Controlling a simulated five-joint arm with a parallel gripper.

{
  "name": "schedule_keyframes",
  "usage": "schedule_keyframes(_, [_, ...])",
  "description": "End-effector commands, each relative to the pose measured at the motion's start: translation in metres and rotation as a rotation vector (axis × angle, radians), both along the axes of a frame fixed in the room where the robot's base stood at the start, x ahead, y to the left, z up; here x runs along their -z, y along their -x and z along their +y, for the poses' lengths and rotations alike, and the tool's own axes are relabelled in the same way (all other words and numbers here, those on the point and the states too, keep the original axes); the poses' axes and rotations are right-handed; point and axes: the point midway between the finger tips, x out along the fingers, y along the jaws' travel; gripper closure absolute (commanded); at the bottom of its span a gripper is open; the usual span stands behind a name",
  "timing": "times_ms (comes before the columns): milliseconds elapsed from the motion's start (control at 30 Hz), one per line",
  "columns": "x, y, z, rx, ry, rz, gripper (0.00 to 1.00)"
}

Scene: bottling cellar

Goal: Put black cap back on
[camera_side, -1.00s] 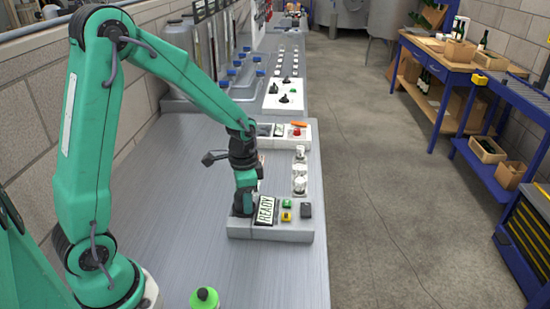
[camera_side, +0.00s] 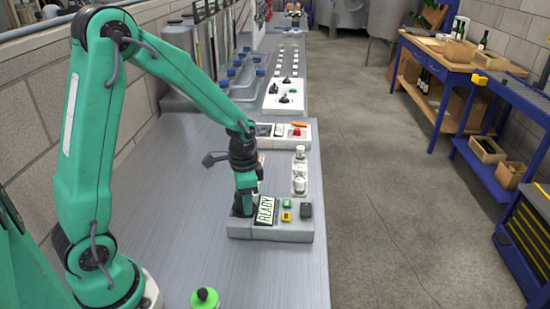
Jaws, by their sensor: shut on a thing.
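My gripper (camera_side: 243,208) points down at the left end of a grey block (camera_side: 270,233) on the bench. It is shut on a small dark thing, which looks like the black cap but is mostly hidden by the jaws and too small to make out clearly. The block carries a READY sign (camera_side: 265,210), a green button (camera_side: 287,204), a yellow button (camera_side: 286,216) and a dark square piece (camera_side: 305,210). What lies directly under the jaws is hidden.
A green round piece with a dark top (camera_side: 205,297) is at the front. A white panel with black knobs (camera_side: 284,97) is further back. The bench left of the block is clear.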

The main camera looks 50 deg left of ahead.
Motion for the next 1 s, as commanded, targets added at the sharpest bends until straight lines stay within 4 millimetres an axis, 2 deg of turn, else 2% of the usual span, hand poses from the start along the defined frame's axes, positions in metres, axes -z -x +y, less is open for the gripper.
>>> schedule_keyframes(867, [0.0063, 0.0014, -0.0002, 0.000, 0.000, 0.004, 0.80])
schedule_keyframes(900, [0.0063, 0.0016, -0.0002, 0.000, 0.000, 0.004, 0.52])
schedule_keyframes(1000, [0.0064, 0.0018, -0.0002, -0.001, 0.001, 0.005, 0.34])
